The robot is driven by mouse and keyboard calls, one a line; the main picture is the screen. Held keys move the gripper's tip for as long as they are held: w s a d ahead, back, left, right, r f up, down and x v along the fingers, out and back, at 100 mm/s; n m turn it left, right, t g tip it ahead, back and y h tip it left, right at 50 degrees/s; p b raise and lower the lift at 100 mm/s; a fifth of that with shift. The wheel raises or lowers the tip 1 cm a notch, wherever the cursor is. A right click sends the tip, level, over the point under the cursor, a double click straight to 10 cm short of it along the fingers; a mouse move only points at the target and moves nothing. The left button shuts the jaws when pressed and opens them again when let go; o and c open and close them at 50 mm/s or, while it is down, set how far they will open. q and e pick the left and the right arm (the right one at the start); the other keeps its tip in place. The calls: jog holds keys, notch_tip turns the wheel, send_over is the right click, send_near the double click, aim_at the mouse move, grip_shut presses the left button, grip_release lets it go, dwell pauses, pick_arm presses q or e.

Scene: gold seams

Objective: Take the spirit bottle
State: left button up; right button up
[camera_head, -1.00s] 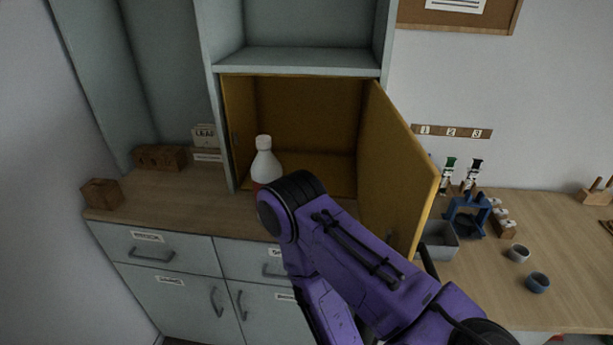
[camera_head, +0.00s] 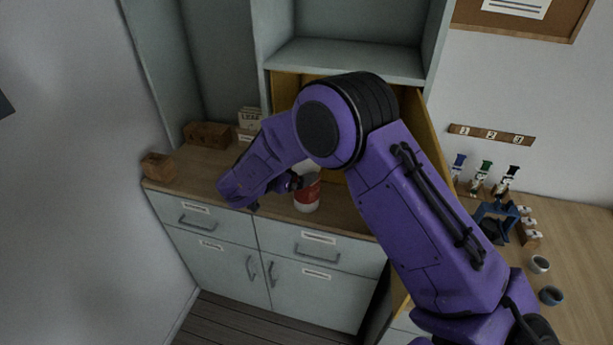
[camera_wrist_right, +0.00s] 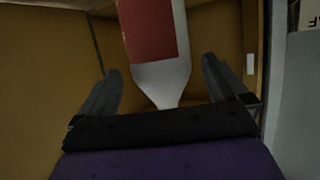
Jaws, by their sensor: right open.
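The spirit bottle (camera_head: 307,194), white with a red label, stands upright at the front of the open yellow-walled cupboard. My arm hides its upper part in the head view. In the right wrist view the bottle (camera_wrist_right: 158,60) appears upside down, its tapered shoulder and neck towards my palm. My right gripper (camera_wrist_right: 160,68) is open, with one finger on each side of the bottle and a visible gap at both sides. In the head view my right gripper (camera_head: 291,184) is at the bottle's left and partly hidden. My left gripper is not in view.
The cupboard's yellow door (camera_head: 431,130) stands open on the right, close to my right arm. A wooden box (camera_head: 158,167) and a LEAF card (camera_head: 250,118) are on the left counter. Small bottles (camera_head: 483,172), a blue stand (camera_head: 497,215) and cups (camera_head: 551,296) are on the right counter.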

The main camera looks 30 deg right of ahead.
jog(key=d+p, duration=0.2)
jog(key=shift+w+d+f, duration=0.1)
jog(key=shift+w+d, duration=0.2)
jog(key=x, duration=0.1)
jog(key=p+x, duration=0.1)
jog(key=x, duration=0.1)
jog(key=shift+a+f, duration=0.15)
jog(key=shift+f, duration=0.1)
jog(key=shift+a, duration=0.1)
jog(key=c, duration=1.7)
jog(key=shift+w+r, duration=0.1)
jog(key=shift+c, duration=0.7)
jog(key=shift+r, duration=0.1)
